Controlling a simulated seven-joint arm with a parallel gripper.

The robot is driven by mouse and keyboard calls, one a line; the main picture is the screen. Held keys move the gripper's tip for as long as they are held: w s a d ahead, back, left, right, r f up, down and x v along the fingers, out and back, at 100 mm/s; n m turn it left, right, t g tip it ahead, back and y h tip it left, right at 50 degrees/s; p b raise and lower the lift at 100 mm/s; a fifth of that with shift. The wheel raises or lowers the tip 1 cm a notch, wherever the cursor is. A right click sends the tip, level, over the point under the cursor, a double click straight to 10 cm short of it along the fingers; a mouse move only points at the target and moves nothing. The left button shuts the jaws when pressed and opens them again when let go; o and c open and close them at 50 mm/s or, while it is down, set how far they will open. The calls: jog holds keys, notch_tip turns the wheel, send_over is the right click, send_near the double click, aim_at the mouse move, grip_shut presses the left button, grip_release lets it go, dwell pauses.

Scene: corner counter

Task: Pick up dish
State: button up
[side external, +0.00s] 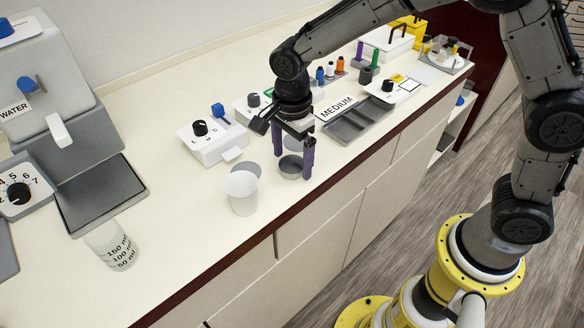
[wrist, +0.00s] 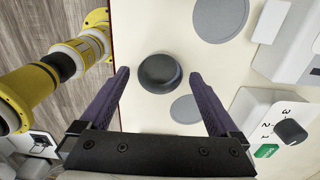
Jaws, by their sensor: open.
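The dish is a small round dark grey cup-like dish (wrist: 160,73) on the cream counter. In the side external view the dish (side external: 290,167) sits near the counter's front edge. My gripper (side external: 293,165) is open above it, its two purple fingers pointing down on either side. In the wrist view my gripper (wrist: 168,76) shows its fingers spread wide, with the dish between and ahead of the fingertips, apart from both. I cannot tell the exact height of the fingertips above the counter.
A white cup (side external: 241,194) stands just left of the dish. Flat grey discs (wrist: 221,18) lie close by. A white box with a black knob (side external: 212,143) is behind. A grey tray (side external: 357,122) lies to the right. A clear beaker (side external: 113,247) stands far left.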

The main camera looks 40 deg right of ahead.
jog(key=shift+f, duration=0.4)
jog(key=shift+c, duration=0.2)
jog(key=c, duration=1.5)
jog(key=shift+r, duration=0.2)
